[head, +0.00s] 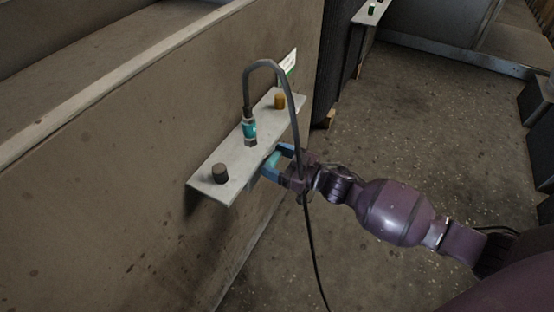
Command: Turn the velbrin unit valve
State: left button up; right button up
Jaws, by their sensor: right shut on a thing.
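A pale metal plate (235,163) juts from the brown housing wall. On it stand a dark knob (220,173), a teal fitting (250,130) with a grey hose looping up from it, and an orange knob (279,101). My right gripper (274,165), with blue fingers, is at the plate's right edge, partly below it. It is shut on a small teal part there, which I take to be the valve; the fingers and plate hide most of it. My left gripper is not in view.
The hose (297,115) arcs over the plate and passes close by my right wrist; a black cable hangs below. Another small plate (371,12) juts out farther back. The concrete floor (430,120) at right is open.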

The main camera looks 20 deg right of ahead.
jog(key=shift+r+n, duration=0.15)
jog(key=shift+n, duration=0.35)
jog(key=n+p, duration=0.1)
jog(key=n, duration=0.2)
jog(key=shift+a+p, duration=0.1)
jog(key=shift+p, duration=0.2)
jog(key=n, duration=0.4)
jog(key=shift+s+n+p, duration=0.1)
jog(key=shift+n+p, duration=0.3)
jog(key=n, duration=0.4)
jog(key=shift+a+f, duration=0.1)
jog(key=shift+f, duration=0.2)
jog(key=shift+n, duration=1)
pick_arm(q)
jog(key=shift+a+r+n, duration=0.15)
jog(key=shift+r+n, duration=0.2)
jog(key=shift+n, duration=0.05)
pick_arm(e)
jog(key=shift+f+n, duration=0.1)
jog(key=shift+n, duration=0.4)
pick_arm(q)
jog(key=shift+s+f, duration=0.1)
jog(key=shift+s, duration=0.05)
